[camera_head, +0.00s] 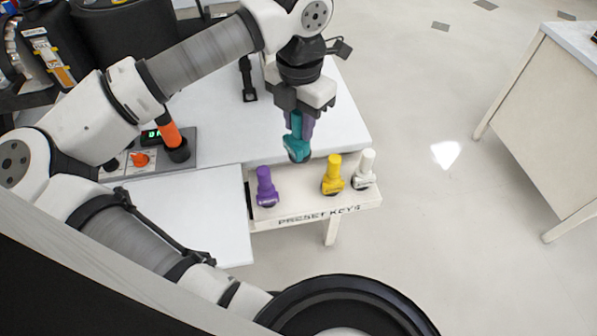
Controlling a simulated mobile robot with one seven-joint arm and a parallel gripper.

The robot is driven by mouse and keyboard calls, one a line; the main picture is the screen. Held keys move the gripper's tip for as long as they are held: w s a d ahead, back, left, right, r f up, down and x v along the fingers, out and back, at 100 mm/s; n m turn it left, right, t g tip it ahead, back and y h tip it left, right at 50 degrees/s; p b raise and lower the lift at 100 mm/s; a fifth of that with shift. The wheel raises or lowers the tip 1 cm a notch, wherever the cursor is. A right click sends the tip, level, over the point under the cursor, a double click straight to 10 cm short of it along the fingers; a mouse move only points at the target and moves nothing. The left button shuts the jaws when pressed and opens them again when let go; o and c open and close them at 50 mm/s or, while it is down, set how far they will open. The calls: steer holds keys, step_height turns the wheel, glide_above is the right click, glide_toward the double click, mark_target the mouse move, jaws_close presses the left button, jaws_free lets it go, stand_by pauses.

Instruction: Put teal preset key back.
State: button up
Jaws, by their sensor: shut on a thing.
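The teal preset key (296,149) hangs from my gripper (299,122), which is shut on its upper part. The key is above the far edge of the white rack (318,209) labelled "PRESET KEYS". A purple key (265,186), a yellow key (332,175) and a white key (364,169) stand upright on the rack. A wider gap lies between the purple and yellow keys. In the picture the teal key shows just above this gap. I cannot tell its exact height or whether a socket is there.
A white table (213,112) lies behind the rack, with a black stand (248,80) on it. A control box (150,151) with an orange-handled key or tool (172,140) is at left. A white panel (190,216) lies left of the rack. Open floor is to the right.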

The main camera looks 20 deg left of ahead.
step_height(320, 180, down, 15)
steer(key=shift+p, duration=0.7)
steer(key=shift+f+b, duration=0.25)
steer(key=shift+b, duration=0.1)
steer(key=o, duration=0.9)
steer(key=shift+r, duration=0.1)
steer(key=shift+r, duration=0.1)
step_height(320, 180, up, 12)
steer(key=shift+r, duration=0.1)
